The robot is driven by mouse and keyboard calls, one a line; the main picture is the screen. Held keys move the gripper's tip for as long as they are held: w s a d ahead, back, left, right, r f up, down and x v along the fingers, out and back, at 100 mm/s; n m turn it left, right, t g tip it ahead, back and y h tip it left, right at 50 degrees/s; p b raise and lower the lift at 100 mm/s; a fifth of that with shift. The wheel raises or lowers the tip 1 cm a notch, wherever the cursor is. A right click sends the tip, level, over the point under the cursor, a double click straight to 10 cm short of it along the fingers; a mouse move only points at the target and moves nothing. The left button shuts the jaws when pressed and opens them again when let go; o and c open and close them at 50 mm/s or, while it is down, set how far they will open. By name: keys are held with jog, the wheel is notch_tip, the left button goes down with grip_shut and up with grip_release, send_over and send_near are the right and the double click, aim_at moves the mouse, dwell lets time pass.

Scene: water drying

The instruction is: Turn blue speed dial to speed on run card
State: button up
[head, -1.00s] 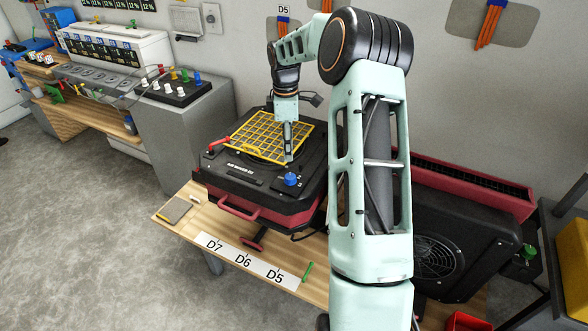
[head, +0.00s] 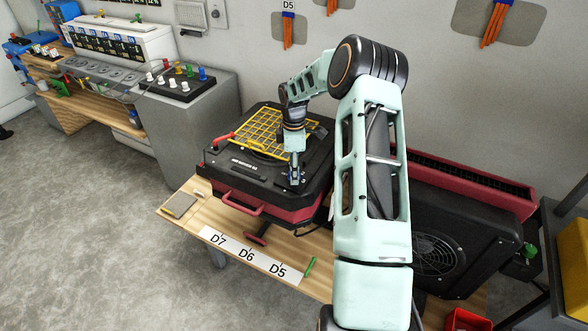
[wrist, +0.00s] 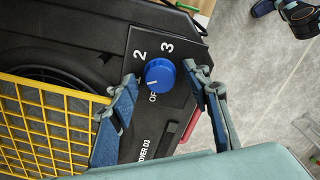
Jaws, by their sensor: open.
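The blue speed dial (wrist: 160,74) sits on a black plate marked 2, 3 and OF, with part of the lettering hidden. Its white pointer line runs toward the OF end of the plate. My gripper (wrist: 164,88) is open, with one finger on each side of the dial in the wrist view; I cannot tell whether either finger touches it. In the head view my gripper (head: 295,178) is down at the front right corner of the black air mover (head: 232,167) and mostly hides the dial. I cannot make out a run card.
A yellow grille (head: 262,130) covers the air mover's top, left of my gripper. A red lever (head: 222,138) stands at its left edge. A strip marked D7, D6, D5 (head: 247,256) lies on the wooden bench in front.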

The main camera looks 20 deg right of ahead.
jog(key=c, duration=1.2)
jog(key=shift+o, duration=0.2)
